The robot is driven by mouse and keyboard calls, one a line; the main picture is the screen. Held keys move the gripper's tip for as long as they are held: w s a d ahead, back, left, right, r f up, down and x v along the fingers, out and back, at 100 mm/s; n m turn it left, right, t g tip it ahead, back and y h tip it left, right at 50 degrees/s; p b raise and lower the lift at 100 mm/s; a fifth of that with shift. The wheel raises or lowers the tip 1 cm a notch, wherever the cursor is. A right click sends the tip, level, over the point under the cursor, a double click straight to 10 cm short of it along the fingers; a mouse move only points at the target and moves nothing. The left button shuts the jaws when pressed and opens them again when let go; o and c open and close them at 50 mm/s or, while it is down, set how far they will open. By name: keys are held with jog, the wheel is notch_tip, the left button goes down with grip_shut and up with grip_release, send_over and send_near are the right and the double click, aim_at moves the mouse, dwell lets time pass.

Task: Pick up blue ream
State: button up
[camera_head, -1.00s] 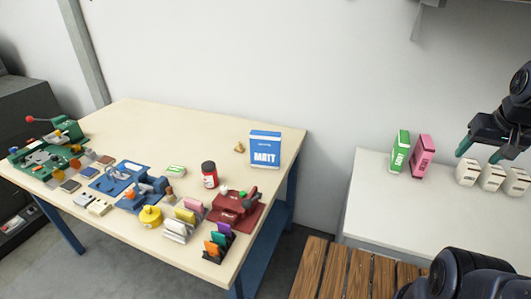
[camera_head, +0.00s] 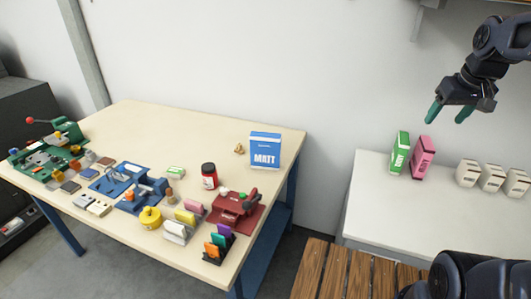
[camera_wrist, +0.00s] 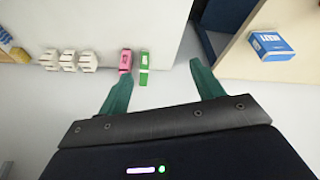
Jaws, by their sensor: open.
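The blue ream (camera_head: 264,150) is a blue and white packet standing upright near the back right corner of the wooden table (camera_head: 215,120). It also shows in the wrist view (camera_wrist: 271,46), at the upper right. My gripper (camera_head: 449,115) is open and empty, raised above the white counter, well to the right of the blue ream. In the wrist view my gripper (camera_wrist: 158,80) has its two green fingers spread apart, with nothing between them at hand. The blue ream lies beyond the right finger, apart from it.
A green packet (camera_head: 400,153) and a pink packet (camera_head: 422,157) stand on the white counter (camera_head: 390,210), beside several white boxes (camera_head: 491,178). A red jar (camera_head: 209,176) and a red device (camera_head: 236,207) stand near the blue ream. A gap separates table and counter.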

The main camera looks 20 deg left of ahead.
jog(key=w+a+r+n+g+y, duration=0.1)
jog(key=w+a+r+n, duration=0.2)
jog(key=a, duration=0.5)
jog(key=w+a+r+n, duration=0.1)
jog(key=w+a+n, duration=0.25)
jog(key=a, duration=0.35)
jog(key=n+g+h, duration=0.3)
jog(key=n+h, duration=0.1)
jog(key=n, duration=0.6)
send_over(266, 142)
jog(key=w+a, duration=0.2)
jog(key=shift+m, duration=0.25)
notch_tip(266, 142, down, 24)
jog(key=shift+w+r, duration=0.1)
jog(key=shift+r, duration=0.15)
jog(key=shift+a+f, duration=0.15)
jog(key=shift+f, duration=0.25)
jog(key=f, duration=0.3)
jog(key=d+f, duration=0.1)
jog(key=f, duration=0.6)
jog(key=shift+d+f, duration=0.2)
jog(key=shift+r, duration=0.1)
grip_shut()
